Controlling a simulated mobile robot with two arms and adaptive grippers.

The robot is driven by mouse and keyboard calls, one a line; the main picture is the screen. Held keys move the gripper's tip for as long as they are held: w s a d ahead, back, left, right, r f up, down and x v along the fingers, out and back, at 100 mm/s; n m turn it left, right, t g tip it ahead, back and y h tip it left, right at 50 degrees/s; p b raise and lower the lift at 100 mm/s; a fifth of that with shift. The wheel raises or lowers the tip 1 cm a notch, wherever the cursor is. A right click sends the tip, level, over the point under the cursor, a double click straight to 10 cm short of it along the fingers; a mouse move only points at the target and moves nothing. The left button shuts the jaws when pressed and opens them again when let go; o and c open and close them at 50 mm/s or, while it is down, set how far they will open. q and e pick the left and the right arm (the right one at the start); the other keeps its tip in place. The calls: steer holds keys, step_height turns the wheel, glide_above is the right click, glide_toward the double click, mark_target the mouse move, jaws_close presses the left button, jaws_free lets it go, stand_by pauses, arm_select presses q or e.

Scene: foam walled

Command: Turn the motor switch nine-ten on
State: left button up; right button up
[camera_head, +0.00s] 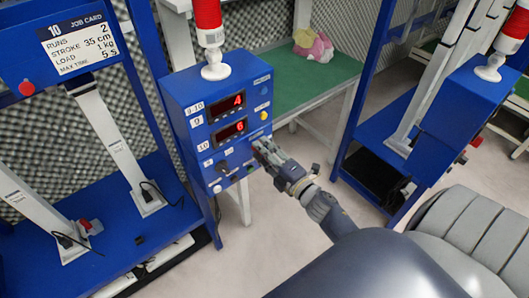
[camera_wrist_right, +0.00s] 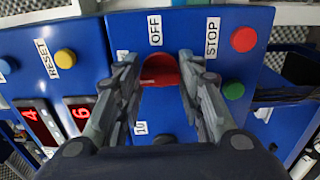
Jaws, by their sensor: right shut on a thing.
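The blue control box (camera_head: 215,118) stands in the middle of the head view, with two red displays reading 4 and 6. My right gripper (camera_head: 262,147) is at the lower right of its front panel. In the right wrist view its fingers are shut on a red switch knob (camera_wrist_right: 159,70), one finger on each side. An OFF label (camera_wrist_right: 154,30) lies just above the knob, and a 10 label (camera_wrist_right: 140,127) shows lower down. The fingers hide part of the panel, and the knob's exact angle is hard to tell. My left gripper is not in view.
Near the knob are a red button (camera_wrist_right: 243,39) by the STOP label, a green button (camera_wrist_right: 233,90) and a yellow button (camera_wrist_right: 65,58) by RESET. A red beacon (camera_head: 208,20) tops the box. A green-topped table (camera_head: 300,85) stands behind; a second blue box (camera_head: 463,100) is right.

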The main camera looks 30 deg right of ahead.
stand_by(0.4)
steer(key=o, duration=1.1)
steer(key=shift+c, duration=0.2)
steer(key=s, duration=1.2)
steer(key=shift+d, duration=0.45)
steer(key=shift+f, duration=0.1)
